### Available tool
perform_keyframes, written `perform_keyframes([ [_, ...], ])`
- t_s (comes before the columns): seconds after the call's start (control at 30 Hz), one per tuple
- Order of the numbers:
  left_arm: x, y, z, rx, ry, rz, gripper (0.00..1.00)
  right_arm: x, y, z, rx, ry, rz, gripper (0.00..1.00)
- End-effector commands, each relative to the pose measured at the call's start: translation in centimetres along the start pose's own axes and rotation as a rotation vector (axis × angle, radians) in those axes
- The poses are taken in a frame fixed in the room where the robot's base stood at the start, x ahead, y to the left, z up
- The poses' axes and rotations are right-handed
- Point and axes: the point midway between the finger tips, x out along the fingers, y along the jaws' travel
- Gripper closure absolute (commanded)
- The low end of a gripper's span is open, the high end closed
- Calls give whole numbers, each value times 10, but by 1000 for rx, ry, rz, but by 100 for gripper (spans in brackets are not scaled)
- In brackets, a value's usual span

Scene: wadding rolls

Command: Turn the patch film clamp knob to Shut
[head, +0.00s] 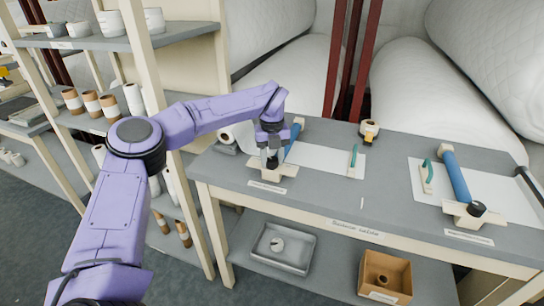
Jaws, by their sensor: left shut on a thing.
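Two clamp stations stand on the grey bench. The left one has a cream base (281,170), a blue roller (294,138) and a black knob (272,162). My left gripper (271,154) points down over this base and is shut on the knob, whose top is mostly hidden by the fingers. The right station has a blue roller (455,177) and a bare black knob (477,208) on a cream base. The labels in front are too small to read, so I cannot tell the knob's marked position. My right gripper is out of view.
Green-handled tools (352,160) lie on white sheets. A grey tray (283,248) and a cardboard box (386,276) sit on the lower shelf. A shelf rack with rolls stands left, close to my arm.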

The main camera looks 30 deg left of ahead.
Motion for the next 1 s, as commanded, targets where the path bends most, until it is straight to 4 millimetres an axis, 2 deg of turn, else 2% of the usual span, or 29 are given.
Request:
perform_keyframes([
  [1.0, -1, 0, -1, 964, 3, 2, 89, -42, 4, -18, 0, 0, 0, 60],
])
